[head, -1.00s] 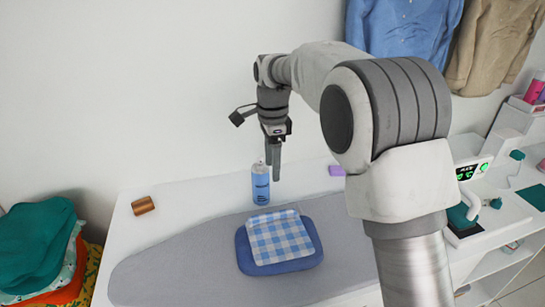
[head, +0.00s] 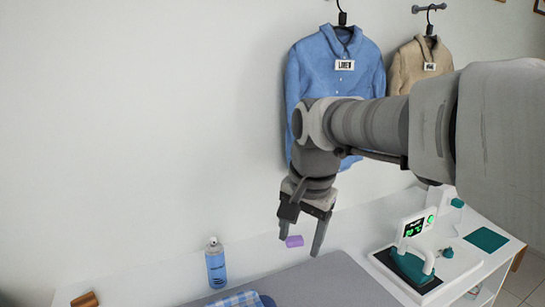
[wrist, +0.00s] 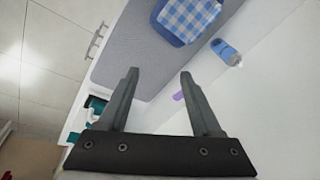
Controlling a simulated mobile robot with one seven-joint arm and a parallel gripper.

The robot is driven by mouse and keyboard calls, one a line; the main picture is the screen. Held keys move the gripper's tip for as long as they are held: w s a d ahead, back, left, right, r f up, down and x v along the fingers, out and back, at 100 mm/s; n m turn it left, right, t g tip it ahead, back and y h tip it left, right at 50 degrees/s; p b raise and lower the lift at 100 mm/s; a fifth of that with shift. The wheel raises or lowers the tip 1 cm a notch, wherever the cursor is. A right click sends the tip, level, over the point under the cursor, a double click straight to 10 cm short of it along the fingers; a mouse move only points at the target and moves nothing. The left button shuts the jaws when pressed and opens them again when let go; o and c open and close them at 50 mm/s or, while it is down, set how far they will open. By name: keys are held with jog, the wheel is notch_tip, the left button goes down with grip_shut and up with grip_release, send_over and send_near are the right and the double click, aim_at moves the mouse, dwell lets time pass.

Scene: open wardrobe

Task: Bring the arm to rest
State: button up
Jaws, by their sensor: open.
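My gripper (head: 298,232) hangs from my bent arm above the white table, its two fingers pointing down and spread apart. In the wrist view my gripper (wrist: 158,78) shows as two dark fingers with a clear gap and nothing between them. It touches no object that I can see. My arm comes in from the right in the head view and covers part of the wall and the beige shirt's lower part.
A blue spray bottle (head: 216,268) stands left of my gripper. A purple block (head: 294,241) lies behind the fingers. The checked cloth (wrist: 187,15) lies on the grey ironing surface (wrist: 148,48). An iron (head: 412,262) sits at right. A blue shirt (head: 330,75) and beige shirt (head: 421,60) hang behind.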

jog(key=s+d+f+n+t, duration=0.1)
jog(key=s+d+f+n, duration=0.1)
jog(key=s, duration=0.6)
jog(key=s+d+f+n+t, duration=0.1)
jog(key=s+d+f+n, duration=0.1)
jog(key=s+d+n, duration=0.2)
jog(key=s+d, duration=0.3)
jog(key=s, duration=0.1)
jog(key=shift+t+h, duration=0.4)
jog(key=shift+d, duration=0.15)
